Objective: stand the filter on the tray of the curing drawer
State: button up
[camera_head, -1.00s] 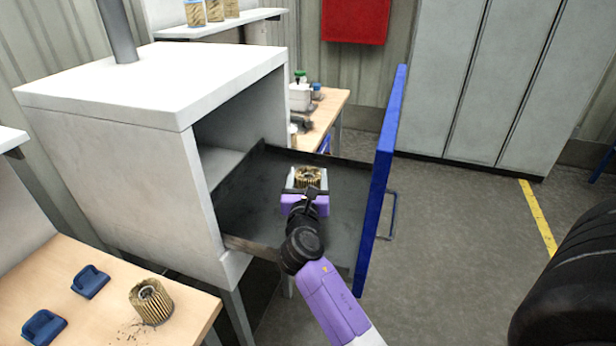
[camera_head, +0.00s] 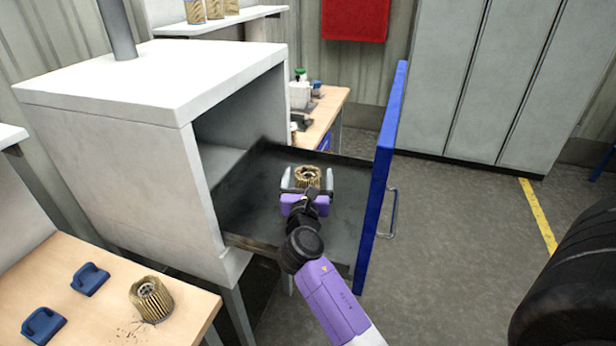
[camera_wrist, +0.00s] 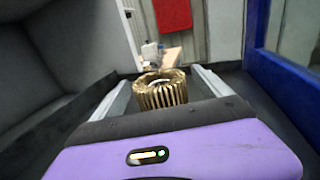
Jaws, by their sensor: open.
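A brown pleated filter (camera_head: 306,177) stands upright on the dark tray (camera_head: 338,221) of the pulled-out curing drawer. It also shows in the wrist view (camera_wrist: 160,92), between the two fingers. My gripper (camera_head: 307,178) reaches over the tray with its fingers open on either side of the filter. In the wrist view gaps show between the filter and both fingers, so neither seems to touch it. The filter's base is partly hidden behind my purple gripper body. The drawer's blue front (camera_head: 378,180) is at the right.
The white oven cabinet (camera_head: 110,85) stands at the left of the drawer. A second filter (camera_head: 151,299) and two blue holders (camera_head: 90,280) are on the wooden bench (camera_head: 60,300) at the lower left. Bare tray lies around my gripper.

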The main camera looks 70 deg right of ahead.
jog(key=b+v, duration=0.1)
jog(key=v, duration=0.6)
jog(key=shift+s+a, duration=0.1)
jog(key=shift+a, duration=0.3)
jog(key=shift+r, duration=0.1)
